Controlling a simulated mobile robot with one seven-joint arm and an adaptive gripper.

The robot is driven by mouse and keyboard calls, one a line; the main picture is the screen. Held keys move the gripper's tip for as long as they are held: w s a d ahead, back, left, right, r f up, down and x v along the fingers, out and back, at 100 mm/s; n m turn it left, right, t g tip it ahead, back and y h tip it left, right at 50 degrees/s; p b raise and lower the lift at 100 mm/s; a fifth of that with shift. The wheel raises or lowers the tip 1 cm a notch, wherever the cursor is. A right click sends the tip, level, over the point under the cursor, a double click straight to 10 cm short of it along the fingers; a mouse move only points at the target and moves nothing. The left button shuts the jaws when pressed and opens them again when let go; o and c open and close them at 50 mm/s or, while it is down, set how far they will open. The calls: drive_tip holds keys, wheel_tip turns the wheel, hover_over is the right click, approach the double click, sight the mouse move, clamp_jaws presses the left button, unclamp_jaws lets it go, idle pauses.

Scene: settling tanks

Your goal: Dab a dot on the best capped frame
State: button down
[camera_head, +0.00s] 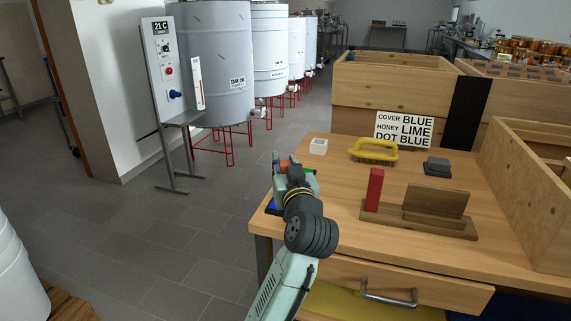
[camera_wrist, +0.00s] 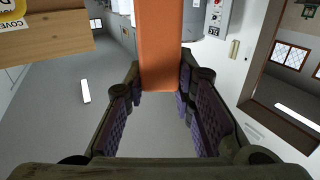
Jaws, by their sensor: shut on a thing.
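My gripper (camera_head: 284,170) is over the left edge of the wooden table. It is shut on an orange block-like thing (camera_wrist: 161,45), which stands between the fingers in the wrist view; its far end is cut off there. A blue pad (camera_head: 271,207) shows partly below my gripper, mostly hidden by it. A sign (camera_head: 403,130) on the table reads COVER BLUE, HONEY LIME, DOT BLUE. No capped frame can be made out with certainty.
A wooden stand (camera_head: 418,222) carries an upright red block (camera_head: 374,190). A yellow-handled brush (camera_head: 374,151), a grey block (camera_head: 437,167) and a small white box (camera_head: 318,146) lie behind. Wooden crates (camera_head: 395,105) bound the table at the back and right.

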drive_tip(key=shift+f+b, duration=0.5)
drive_tip(key=shift+f, duration=0.2)
idle(1.7)
wheel_tip(320, 180, up, 7)
drive_tip(key=p, duration=0.6)
drive_tip(key=shift+r, duration=0.15)
idle(0.6)
